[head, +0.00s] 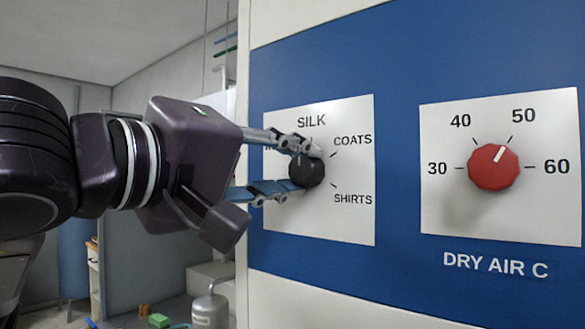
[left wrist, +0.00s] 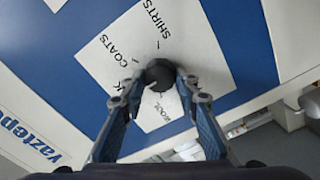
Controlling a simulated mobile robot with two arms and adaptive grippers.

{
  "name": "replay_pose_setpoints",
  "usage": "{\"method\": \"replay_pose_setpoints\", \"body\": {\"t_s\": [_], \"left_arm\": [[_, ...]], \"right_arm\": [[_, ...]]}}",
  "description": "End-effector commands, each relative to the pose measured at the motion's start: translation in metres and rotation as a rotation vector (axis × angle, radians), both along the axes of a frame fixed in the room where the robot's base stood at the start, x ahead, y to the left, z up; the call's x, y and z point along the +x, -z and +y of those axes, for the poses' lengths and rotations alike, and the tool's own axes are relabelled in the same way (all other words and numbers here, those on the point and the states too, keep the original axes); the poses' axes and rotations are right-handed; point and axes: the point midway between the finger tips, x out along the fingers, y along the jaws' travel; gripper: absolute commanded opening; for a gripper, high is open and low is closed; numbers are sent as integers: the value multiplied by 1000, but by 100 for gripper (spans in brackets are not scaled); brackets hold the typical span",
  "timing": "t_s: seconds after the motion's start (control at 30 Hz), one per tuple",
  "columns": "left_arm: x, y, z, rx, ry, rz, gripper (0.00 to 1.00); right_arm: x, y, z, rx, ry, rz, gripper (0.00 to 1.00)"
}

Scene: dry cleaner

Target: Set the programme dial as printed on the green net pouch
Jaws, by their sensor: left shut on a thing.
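The black programme dial (head: 307,172) is on a white plate (head: 356,222) with SILK at the top, COATS upper right and SHIRTS lower right. A label on its left is mostly hidden by my fingers. My left gripper (head: 300,170) is shut on the dial, one finger above and one below. In the left wrist view, both fingers (left wrist: 158,88) flank the dial (left wrist: 160,73). I cannot tell for sure which label its pointer faces. I cannot make out the green net pouch or its print. My right gripper is not in view.
A red dial (head: 494,167) marked 30 to 60, above DRY AIR C, stands to the right with its white line towards 50. Both plates are on a blue panel (head: 400,60). A small green item (head: 158,320) and a grey canister (head: 210,311) are low at the left.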

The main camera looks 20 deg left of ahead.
Motion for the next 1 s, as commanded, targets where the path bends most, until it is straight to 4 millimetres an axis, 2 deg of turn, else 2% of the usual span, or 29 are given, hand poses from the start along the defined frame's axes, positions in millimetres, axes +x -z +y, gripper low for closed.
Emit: {"method": "replay_pose_setpoints", "body": {"t_s": [0.27,0.3,0.43,0.77,0.87,1.0], "left_arm": [[0,5,-2,7,3,11,5],[0,5,-2,7,3,11,31],[0,4,-1,5,2,9,45],[-2,2,0,1,0,3,47],[-11,0,4,1,-1,2,47],[-35,0,13,2,-2,-2,47]], "right_arm": [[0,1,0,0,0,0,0],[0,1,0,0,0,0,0],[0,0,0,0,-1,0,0],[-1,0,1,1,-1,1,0],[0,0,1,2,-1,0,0],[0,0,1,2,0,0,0]]}}
